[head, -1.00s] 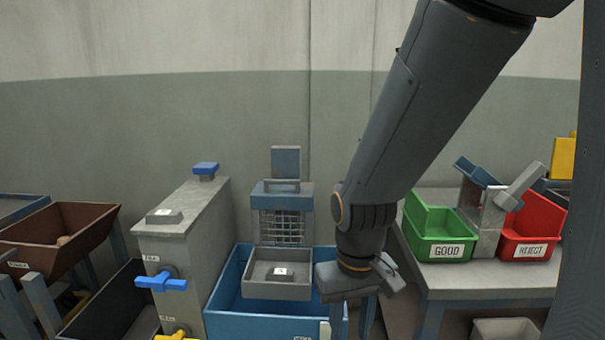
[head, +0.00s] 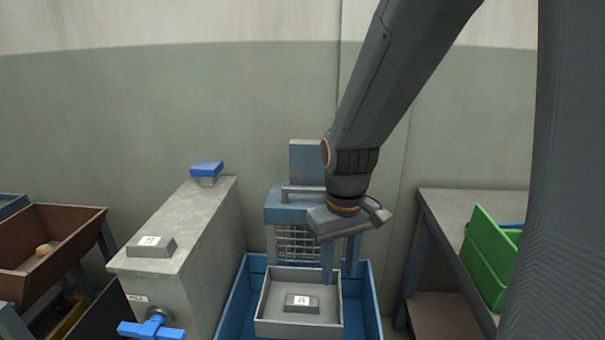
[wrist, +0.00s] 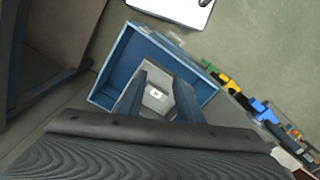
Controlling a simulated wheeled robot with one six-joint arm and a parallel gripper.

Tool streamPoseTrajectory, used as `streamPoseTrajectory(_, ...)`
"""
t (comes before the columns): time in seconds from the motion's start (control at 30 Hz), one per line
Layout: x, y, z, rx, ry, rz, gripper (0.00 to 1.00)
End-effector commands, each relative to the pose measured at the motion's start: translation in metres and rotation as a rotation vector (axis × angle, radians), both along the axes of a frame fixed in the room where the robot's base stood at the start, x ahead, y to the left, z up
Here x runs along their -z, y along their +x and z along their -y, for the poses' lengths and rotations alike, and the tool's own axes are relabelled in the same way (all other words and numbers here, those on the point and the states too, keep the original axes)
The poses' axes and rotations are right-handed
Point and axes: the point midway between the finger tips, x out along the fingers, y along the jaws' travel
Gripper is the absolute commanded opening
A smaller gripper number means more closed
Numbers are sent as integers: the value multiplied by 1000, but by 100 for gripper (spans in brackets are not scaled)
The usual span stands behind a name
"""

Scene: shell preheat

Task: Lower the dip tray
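The dip tray (head: 290,329) is a grey open box in the head view, within the walls of the blue tank (head: 228,305). A small grey block with a white label (head: 302,302) lies in it. Behind it is a blue-grey frame with a wire grid (head: 298,244) and a grey bar handle (head: 305,190) on top. My gripper (head: 341,272) points down at the right of the frame, over the tray's back right side. In the wrist view its two fingers (wrist: 158,82) are apart with nothing clearly held; the labelled block (wrist: 156,94) shows between them. Contact with the frame cannot be told.
A grey tank (head: 190,235) with a blue cap and a blue valve handle (head: 152,327) stands left of the blue tank. A brown bin (head: 60,240) is further left. A bench (head: 455,215) with a green bin (head: 490,258) stands at right.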

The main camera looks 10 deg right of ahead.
Motion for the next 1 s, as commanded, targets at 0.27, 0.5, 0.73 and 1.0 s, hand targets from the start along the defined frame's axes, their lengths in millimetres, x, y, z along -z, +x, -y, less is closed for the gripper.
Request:
streamPoseTrajectory(0.27, -73, 152, 5, -469, -1, -1, 33)
streamPoseTrajectory(0.5, -107, 254, 6, -863, -2, -1, 33)
streamPoseTrajectory(0.73, -118, 298, 5, -1069, -3, 1, 33)
streamPoseTrajectory(1.0, -98, 303, 5, -1104, -1, -2, 33)
